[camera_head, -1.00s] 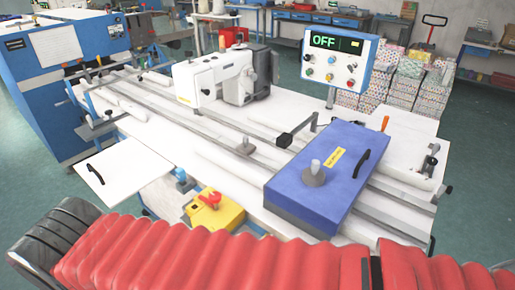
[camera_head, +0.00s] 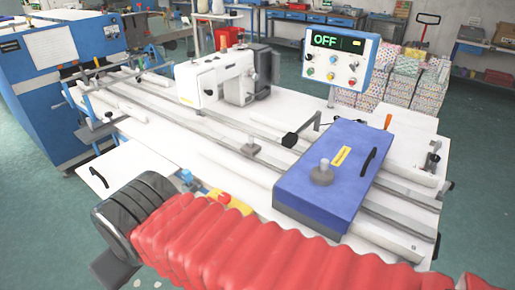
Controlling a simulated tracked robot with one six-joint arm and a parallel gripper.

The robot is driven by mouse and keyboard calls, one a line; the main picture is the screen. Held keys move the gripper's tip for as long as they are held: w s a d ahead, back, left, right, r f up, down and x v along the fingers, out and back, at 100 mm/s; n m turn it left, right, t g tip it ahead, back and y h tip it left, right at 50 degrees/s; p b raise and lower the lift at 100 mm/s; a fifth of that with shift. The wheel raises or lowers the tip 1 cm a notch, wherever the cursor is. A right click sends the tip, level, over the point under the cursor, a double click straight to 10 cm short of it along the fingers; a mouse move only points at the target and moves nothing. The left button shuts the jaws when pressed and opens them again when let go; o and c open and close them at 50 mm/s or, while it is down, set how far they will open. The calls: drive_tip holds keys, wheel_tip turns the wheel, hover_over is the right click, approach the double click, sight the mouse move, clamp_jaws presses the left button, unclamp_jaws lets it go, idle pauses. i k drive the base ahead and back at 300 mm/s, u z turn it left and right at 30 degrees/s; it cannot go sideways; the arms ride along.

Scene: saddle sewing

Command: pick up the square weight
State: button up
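Two small grey weights with upright knobs are in view. One weight (camera_head: 322,176) stands on top of the blue box (camera_head: 345,205) with a yellow label. The other weight (camera_head: 250,149) stands on the white table among the rails, left of the box, and its base looks squarish. I cannot tell for sure which of them is the square one. My arm in its red cover crosses the bottom of the view, its dark end at lower left. No gripper fingers can be made out. Both weights stand clear of my arm.
A white sewing machine (camera_head: 218,80) stands behind the rails. A control panel (camera_head: 338,60) reading OFF rises at the back. A black block (camera_head: 289,140) on a bar is left of the box. A yellow switch box (camera_head: 232,201) is partly hidden by my arm.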

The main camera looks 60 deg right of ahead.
sight(251, 149)
drive_tip(key=u, duration=0.05)
drive_tip(key=i, duration=1)
drive_tip(key=z, duration=0.05)
